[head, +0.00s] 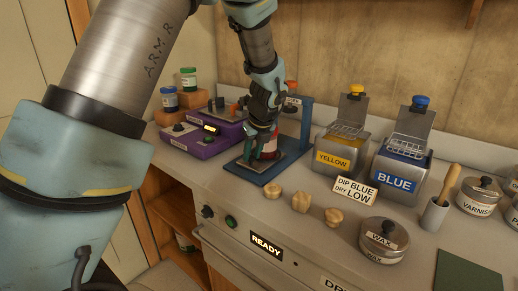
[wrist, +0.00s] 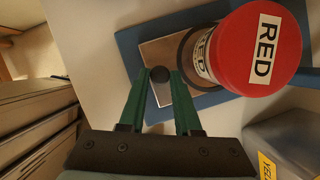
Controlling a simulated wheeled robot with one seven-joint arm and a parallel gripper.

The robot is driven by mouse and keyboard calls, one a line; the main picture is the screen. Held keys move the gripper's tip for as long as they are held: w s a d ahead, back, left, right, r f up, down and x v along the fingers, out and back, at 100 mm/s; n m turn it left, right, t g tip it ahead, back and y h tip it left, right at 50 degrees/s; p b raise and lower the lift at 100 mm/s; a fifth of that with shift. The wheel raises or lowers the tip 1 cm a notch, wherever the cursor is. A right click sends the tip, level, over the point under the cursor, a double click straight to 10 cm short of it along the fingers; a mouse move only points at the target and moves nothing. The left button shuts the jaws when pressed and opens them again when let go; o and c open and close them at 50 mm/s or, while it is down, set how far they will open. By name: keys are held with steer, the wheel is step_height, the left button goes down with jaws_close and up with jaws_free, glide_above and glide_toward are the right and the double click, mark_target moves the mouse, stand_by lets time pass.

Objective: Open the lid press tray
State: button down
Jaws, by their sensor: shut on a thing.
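The lid press has a blue base (head: 257,176), also in the wrist view (wrist: 130,42), and a blue upright (head: 306,126). Its metal tray (wrist: 158,52) lies on the base, with a dark round knob (wrist: 159,74) at its near edge. A jar with a red lid (wrist: 262,48) marked RED stands on the tray; in the head view it is partly behind my gripper (head: 249,150). In the wrist view my gripper (wrist: 160,82) has its green fingers on either side of the knob, shut on it. The head view hides the knob.
Purple devices (head: 208,128) stand left of the press. YELLOW (head: 338,152) and BLUE (head: 398,178) dip tanks stand to its right. Several wooden knobs (head: 301,202) and a DIP BLUE DRY LOW sign (head: 355,191) are in front. Bare counter (head: 225,185) lies before the press.

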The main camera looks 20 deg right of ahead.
steer(key=shift+s+a, duration=0.2)
steer(key=shift+a, duration=0.15)
steer(key=c, duration=0.6)
jaws_free()
steer(key=b+v, duration=0.1)
steer(key=v, duration=0.9)
steer(key=shift+s+r, duration=0.2)
steer(key=shift+r, duration=0.15)
